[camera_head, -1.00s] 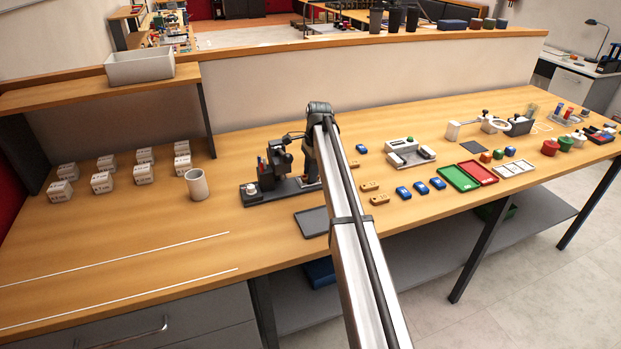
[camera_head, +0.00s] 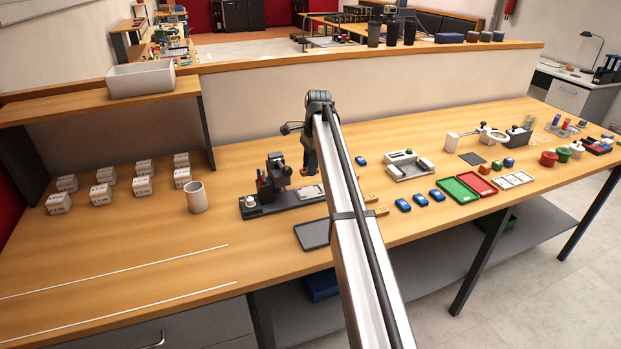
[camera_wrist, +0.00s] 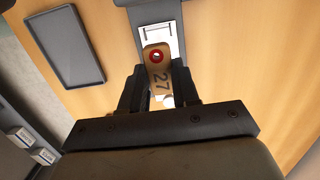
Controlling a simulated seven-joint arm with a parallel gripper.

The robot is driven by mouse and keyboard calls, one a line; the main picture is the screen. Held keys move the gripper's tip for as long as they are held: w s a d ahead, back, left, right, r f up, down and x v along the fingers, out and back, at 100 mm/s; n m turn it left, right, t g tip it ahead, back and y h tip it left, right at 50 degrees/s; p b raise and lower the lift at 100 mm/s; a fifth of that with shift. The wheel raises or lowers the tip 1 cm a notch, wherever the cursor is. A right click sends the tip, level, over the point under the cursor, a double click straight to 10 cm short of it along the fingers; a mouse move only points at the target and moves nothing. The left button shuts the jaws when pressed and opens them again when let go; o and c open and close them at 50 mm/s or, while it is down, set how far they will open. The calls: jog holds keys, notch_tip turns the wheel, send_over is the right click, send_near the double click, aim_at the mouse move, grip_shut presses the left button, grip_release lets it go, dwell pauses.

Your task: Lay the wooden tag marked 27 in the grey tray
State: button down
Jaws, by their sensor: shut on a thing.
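The wooden tag marked 27 (camera_wrist: 158,72) is between the fingers of my gripper (camera_wrist: 157,86) in the wrist view. A red ring with a pale centre shows near the tag's far end. Behind the tag is the white plate (camera_wrist: 155,32) of the dark laser marker. The grey tray (camera_wrist: 68,46) is at the upper left, apart from the tag and empty. In the head view the tray (camera_head: 313,234) lies in front of the laser marker (camera_head: 272,186), partly behind my arm.
Other wooden tags (camera_head: 370,198) lie right of my arm, partly hidden. Blue pieces (camera_head: 403,205), a green tray (camera_head: 457,190) and a red tray (camera_head: 481,185) are farther right. A pale cup (camera_head: 196,197) stands left of the marker.

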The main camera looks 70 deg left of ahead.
notch_tip(320, 180, up, 3)
jog(key=d, duration=0.2)
send_over(322, 233)
notch_tip(322, 233, down, 2)
jog(key=shift+w+f, duration=0.15)
jog(key=shift+f, duration=2.3)
jog(key=shift+w+f, duration=0.1)
jog(key=shift+f, duration=2.3)
jog(key=shift+f, duration=0.2)
jog(key=c, duration=0.8)
grip_release()
jog(key=shift+r, duration=0.1)
jog(key=r, duration=0.4)
jog(key=w+r, duration=0.1)
jog(key=r, duration=0.7)
jog(key=shift+w+r, duration=0.1)
jog(key=shift+w, duration=0.15)
